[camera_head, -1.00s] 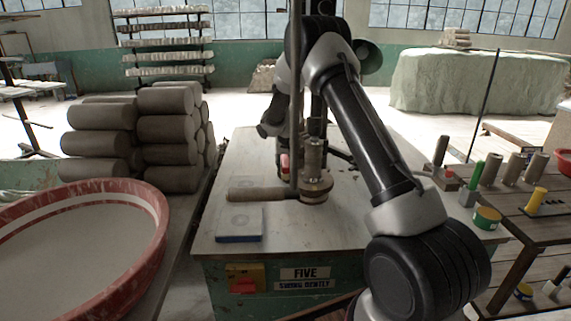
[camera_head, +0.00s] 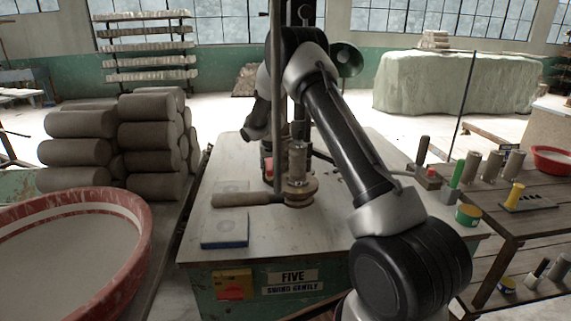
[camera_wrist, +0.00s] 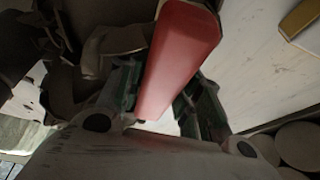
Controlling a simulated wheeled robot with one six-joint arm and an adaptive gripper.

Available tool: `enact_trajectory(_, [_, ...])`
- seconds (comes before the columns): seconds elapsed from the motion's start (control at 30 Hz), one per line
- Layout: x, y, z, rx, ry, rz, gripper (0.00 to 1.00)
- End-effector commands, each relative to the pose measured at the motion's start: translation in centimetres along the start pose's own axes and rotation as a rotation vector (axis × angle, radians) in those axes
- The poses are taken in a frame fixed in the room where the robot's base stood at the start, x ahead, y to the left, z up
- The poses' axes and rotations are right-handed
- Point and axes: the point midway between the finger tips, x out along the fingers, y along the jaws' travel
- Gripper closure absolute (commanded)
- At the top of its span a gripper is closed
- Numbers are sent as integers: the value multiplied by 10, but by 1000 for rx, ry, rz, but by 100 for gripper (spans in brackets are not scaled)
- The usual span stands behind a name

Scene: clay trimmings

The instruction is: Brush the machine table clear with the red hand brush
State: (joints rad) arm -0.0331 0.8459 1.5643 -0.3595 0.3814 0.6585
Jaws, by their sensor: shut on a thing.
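The red hand brush (camera_wrist: 178,60) fills the middle of the wrist view. My gripper (camera_wrist: 164,98) is shut on it, with a dark green finger on each side. In the head view only a small red patch of the brush (camera_head: 268,169) shows at the back of the machine table (camera_head: 320,228), behind a post. Grey-brown clay trimmings (camera_wrist: 112,50) lie close to the brush at upper left in the wrist view. The brush's bristles are hidden, so I cannot tell whether they touch the tabletop.
A round machine head with a wooden handle (camera_head: 240,199) and a thin upright post stand mid-table. A blue-edged block (camera_head: 225,230) lies front left. Stacked clay rolls (camera_head: 150,135) and a red-rimmed basin (camera_head: 70,255) stand left. A tool bench (camera_head: 510,220) stands right.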

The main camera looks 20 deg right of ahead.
Motion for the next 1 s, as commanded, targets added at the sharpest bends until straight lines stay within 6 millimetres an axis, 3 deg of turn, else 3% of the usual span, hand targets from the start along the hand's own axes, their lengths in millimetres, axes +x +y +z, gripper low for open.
enact_trajectory(1.0, [38, 0, -93, 0, 0, 0, 84])
